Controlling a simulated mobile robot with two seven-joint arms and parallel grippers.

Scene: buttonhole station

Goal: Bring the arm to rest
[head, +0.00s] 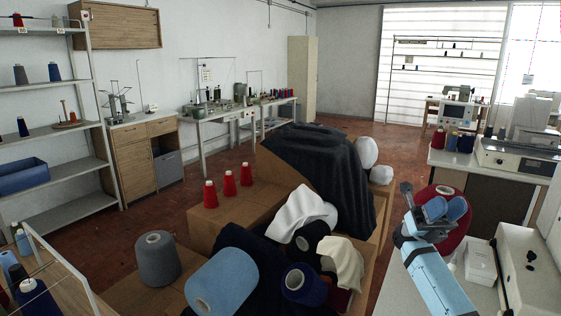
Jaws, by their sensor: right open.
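My right arm reaches in from the lower right of the head view, with a light blue forearm. Its gripper (445,207) is open, with blue pads on the fingers and nothing seen between them. The gripper overlaps a large red yarn cone (457,231) in the picture, which it partly hides. I cannot tell whether they touch. My left gripper is not in view.
A white worktop (400,287) lies under my right arm, with a cream machine (530,270) and a small white box (480,262) to the right. Left of it, cardboard boxes (240,210) hold cones and dark cloth (320,160). Open brick-coloured floor (150,225) lies farther left.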

